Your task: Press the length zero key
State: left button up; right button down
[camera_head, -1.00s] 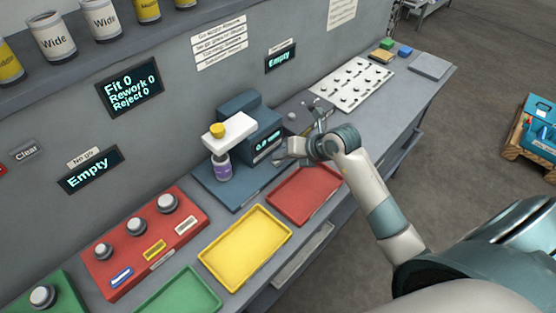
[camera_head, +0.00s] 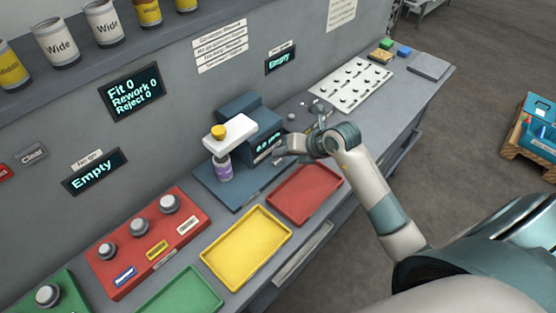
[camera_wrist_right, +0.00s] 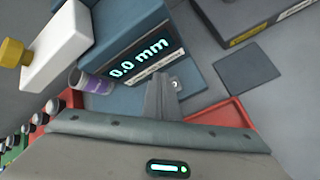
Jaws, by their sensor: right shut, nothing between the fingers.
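The length gauge (camera_head: 240,128) is a blue block on a blue base plate, with a lit display (camera_wrist_right: 139,59) that reads 0.0 mm in the right wrist view. A white arm (camera_head: 229,134) with a yellow knob (camera_head: 218,131) sticks out over a purple-labelled vial (camera_head: 223,168). A small pale round key (camera_wrist_right: 175,84) shows below the display strip, right beside my fingertips; its label is unreadable. My right gripper (camera_head: 279,152) is shut and empty in front of the gauge; its fingers also show in the right wrist view (camera_wrist_right: 162,85). Whether they touch the key cannot be told. My left gripper is out of view.
A red tray (camera_head: 304,219), a yellow tray (camera_head: 207,256) and a green tray (camera_head: 147,304) line the front edge. A red block with several knobs (camera_head: 197,215) stands left. A white pegged board (camera_head: 345,75) lies at the back right.

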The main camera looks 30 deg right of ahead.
aim_at(281, 163)
jog(key=shift+r+p, duration=1.8)
jog(key=shift+r, duration=0.6)
jog(key=shift+s+f, duration=0.1)
